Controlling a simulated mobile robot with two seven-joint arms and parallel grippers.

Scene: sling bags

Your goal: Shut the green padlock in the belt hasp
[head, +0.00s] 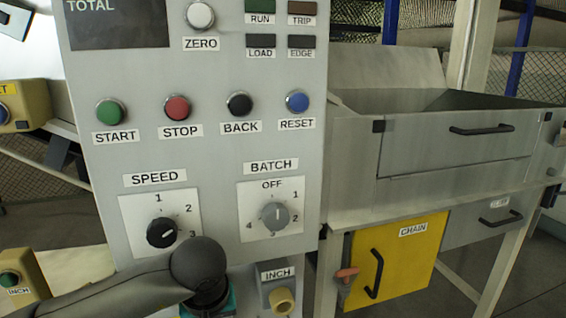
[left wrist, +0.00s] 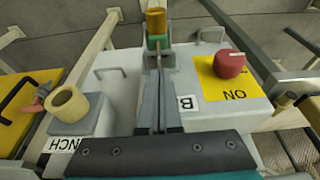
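In the left wrist view, the fingers of my left gripper (left wrist: 158,62) are close together, with a small green piece (left wrist: 158,42) at their tips. It looks like the green padlock, but its shackle cannot be made out. A brass-coloured cylinder (left wrist: 156,20) shows just beyond it; whether they touch is unclear. In the head view, my left arm comes in at the bottom left and hides the fingers and the green piece. No belt hasp can be made out. My right gripper is in neither view.
A grey control panel (head: 225,145) with buttons and dials fills the middle of the head view. A yellow CHAIN door (head: 408,262) with an orange latch (head: 346,274) is at right. A red knob (left wrist: 229,64) stands right of the fingers.

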